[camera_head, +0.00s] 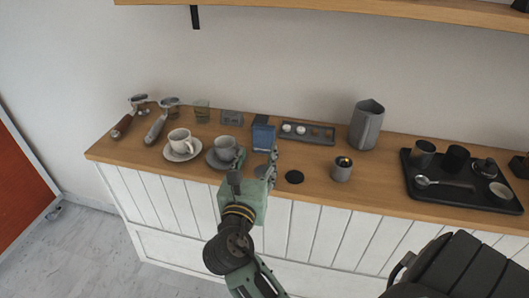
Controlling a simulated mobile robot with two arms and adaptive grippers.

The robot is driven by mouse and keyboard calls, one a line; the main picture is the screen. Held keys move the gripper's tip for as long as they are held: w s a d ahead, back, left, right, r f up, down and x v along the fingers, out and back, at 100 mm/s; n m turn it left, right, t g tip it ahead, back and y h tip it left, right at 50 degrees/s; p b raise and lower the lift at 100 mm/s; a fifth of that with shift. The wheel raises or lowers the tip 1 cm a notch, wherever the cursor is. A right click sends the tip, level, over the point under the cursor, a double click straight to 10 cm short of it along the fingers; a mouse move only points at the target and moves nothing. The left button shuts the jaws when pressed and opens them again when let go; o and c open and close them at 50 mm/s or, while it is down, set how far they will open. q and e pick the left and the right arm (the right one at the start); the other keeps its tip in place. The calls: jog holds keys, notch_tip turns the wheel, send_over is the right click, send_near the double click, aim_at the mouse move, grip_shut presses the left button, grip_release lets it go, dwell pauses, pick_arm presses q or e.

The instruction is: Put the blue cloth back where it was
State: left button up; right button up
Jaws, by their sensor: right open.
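A small upright blue thing (263,137) stands on the wooden counter, just beyond my right gripper. From here I cannot tell whether it is the blue cloth or a box, and no other blue cloth shows. My right gripper (257,163) is open over the counter's front edge, its fingers pointing toward the back. My left gripper is out of view.
On the counter (330,190) are a white cup (180,141), two portafilters (124,124), a dark narrow tray (320,135), a grey pitcher (366,125), a small grey cup (342,169), a black disc (294,177) and a black tray (440,198) with cups and a spoon.

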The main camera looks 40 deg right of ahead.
aim_at(264, 136)
jog(key=shift+w+d, duration=0.2)
jog(key=x, duration=0.7)
jog(key=shift+w+d+p, duration=0.1)
jog(key=shift+p, duration=0.3)
jog(key=c, duration=0.8)
jog(key=shift+r, duration=0.1)
